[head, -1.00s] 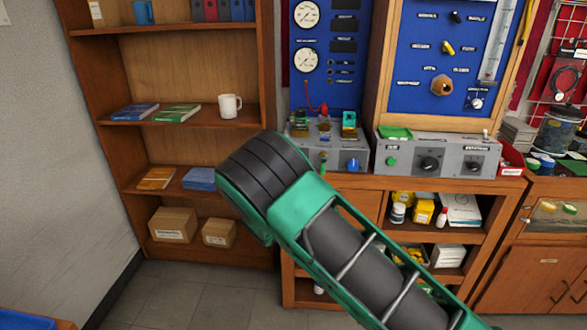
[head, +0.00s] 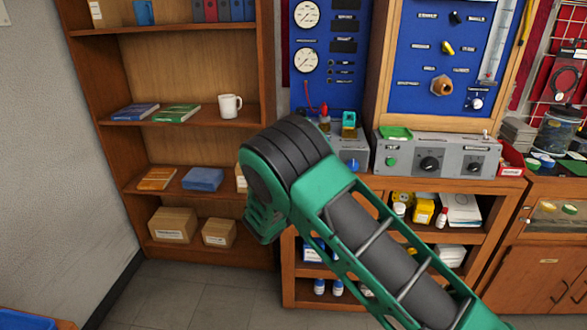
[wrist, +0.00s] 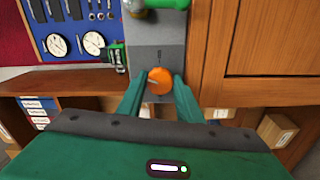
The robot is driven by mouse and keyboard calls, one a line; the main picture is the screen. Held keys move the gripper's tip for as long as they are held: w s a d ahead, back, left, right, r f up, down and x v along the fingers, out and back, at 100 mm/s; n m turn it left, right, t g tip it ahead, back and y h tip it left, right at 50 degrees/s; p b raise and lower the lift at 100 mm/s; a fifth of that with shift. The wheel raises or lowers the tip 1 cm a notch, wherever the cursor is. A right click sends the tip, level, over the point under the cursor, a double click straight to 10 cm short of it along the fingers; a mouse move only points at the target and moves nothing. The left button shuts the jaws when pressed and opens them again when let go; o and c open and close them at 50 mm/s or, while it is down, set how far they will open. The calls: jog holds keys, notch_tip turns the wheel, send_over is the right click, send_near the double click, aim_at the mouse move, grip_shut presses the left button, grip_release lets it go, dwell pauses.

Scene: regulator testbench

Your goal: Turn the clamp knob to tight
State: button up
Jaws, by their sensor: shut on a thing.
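An orange round knob (wrist: 160,78) sits on the front of a grey panel (wrist: 149,55) in the wrist view; I take it to be the clamp knob. A small pale mark shows at its left side, but its setting is too small to read. My gripper (wrist: 160,88) has one green finger on each side of the knob and is shut on it. In the head view my arm hides the orange knob and my gripper.
A grey control box with dark knobs (head: 430,154) stands on the bench to the right of my arm. A blue knob (head: 353,166) shows close to my arm. Blue gauge boards (head: 325,90) rise behind. A shelf holds a white mug (head: 230,105).

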jog(key=m, duration=1.3)
jog(key=shift+s+d+f+m, duration=0.1)
jog(key=shift+d+f+m, duration=0.05)
jog(key=shift+f+m, duration=0.25)
jog(key=o, duration=1)
jog(key=shift+o, duration=0.2)
jog(key=shift+r, duration=0.15)
jog(key=s+a, duration=0.1)
jog(key=s, duration=0.9)
jog(key=shift+s+a, duration=0.2)
jog(key=shift+s, duration=0.05)
